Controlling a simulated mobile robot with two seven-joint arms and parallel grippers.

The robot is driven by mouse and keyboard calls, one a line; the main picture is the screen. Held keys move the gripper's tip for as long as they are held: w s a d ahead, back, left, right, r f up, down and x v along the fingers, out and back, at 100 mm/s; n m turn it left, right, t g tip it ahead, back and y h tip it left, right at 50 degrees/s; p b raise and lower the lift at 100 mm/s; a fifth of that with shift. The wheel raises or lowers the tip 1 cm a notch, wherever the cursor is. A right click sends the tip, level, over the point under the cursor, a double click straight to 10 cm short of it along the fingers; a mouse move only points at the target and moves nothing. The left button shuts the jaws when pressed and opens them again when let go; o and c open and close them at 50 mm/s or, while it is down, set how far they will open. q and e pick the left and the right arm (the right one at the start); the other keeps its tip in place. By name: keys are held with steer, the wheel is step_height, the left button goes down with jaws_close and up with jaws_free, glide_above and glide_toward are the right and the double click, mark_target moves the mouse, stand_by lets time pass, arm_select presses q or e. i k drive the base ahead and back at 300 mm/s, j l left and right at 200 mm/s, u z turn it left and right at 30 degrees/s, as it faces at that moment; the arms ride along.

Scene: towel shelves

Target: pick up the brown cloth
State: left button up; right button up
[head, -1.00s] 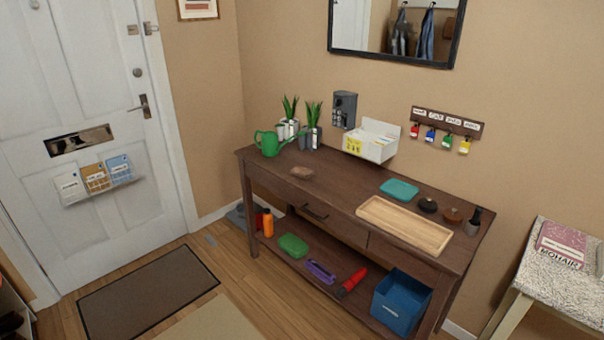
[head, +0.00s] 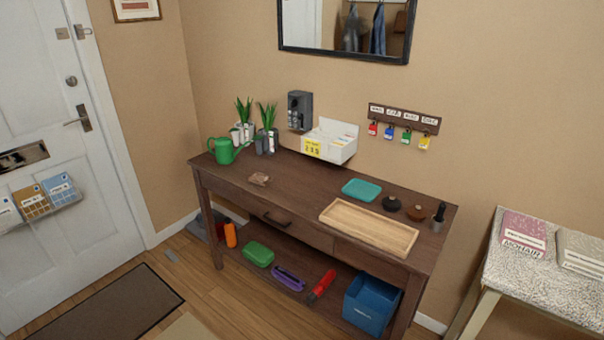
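A small crumpled brown cloth (head: 259,179) appears to lie on the left part of the dark wooden console table (head: 290,192), near its front edge. It is small in the view, so its exact shape is hard to tell. Neither of my grippers shows in the head view.
Near the cloth stand a green watering can (head: 224,151) and potted plants (head: 268,140). A white box (head: 329,146) is behind. A wooden tray (head: 350,228) and teal dish (head: 361,190) are to the right. The lower shelf holds a blue bin (head: 371,305).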

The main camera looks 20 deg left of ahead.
mark_target(262, 179)
steer(key=i+j+z, duration=0.45)
steer(key=j, duration=0.3)
steer(key=i+j, duration=0.45)
steer(key=j, duration=0.3)
steer(key=i+j+z, duration=0.1)
steer(key=i+j, duration=0.15)
steer(key=j, duration=0.1)
